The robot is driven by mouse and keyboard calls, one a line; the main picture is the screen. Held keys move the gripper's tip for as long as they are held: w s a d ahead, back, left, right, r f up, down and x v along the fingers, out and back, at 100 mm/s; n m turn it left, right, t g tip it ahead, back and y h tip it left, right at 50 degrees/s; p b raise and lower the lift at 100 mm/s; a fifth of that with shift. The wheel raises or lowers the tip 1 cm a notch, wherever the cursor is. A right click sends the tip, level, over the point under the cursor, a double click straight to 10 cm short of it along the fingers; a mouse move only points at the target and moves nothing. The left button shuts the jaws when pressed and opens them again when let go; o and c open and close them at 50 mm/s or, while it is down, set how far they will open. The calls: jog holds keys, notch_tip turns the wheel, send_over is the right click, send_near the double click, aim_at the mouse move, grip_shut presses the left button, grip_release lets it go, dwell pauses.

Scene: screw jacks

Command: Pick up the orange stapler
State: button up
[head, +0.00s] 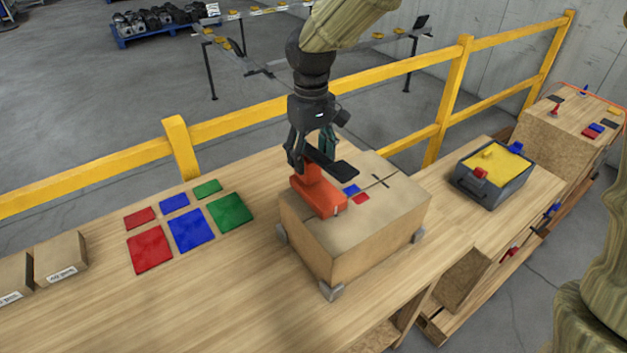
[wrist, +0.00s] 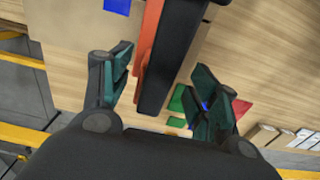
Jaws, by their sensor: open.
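The orange stapler (head: 318,196), with a black upper part, sits on top of a cardboard box (head: 372,240) on the wooden table. My gripper (head: 309,158) is open and points down over the stapler's far end, with its fingers on either side. In the wrist view the stapler (wrist: 170,62) extends between the spread fingers of my gripper (wrist: 163,86), with gaps on both sides. It appears closer to the left finger. I cannot tell whether either finger touches it.
Blue and red patches (head: 361,199) lie on the box beside the stapler. Colored squares (head: 190,230) lie left on the table, with small boxes (head: 60,257) farther left. A grey bin (head: 492,178) with yellow contents stands right. A yellow railing (head: 250,121) runs behind.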

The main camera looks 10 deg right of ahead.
aim_at(314, 183)
jog(key=shift+s+f, duration=0.15)
jog(key=shift+f, duration=0.15)
jog(key=shift+d+f+p, duration=0.15)
jog(key=shift+f+p, duration=0.35)
jog(key=shift+f, duration=0.65)
jog(key=shift+d+f+p, duration=0.1)
jog(key=shift+f+p, duration=0.35)
jog(key=shift+f, duration=0.65)
jog(key=shift+r, duration=0.1)
grip_shut()
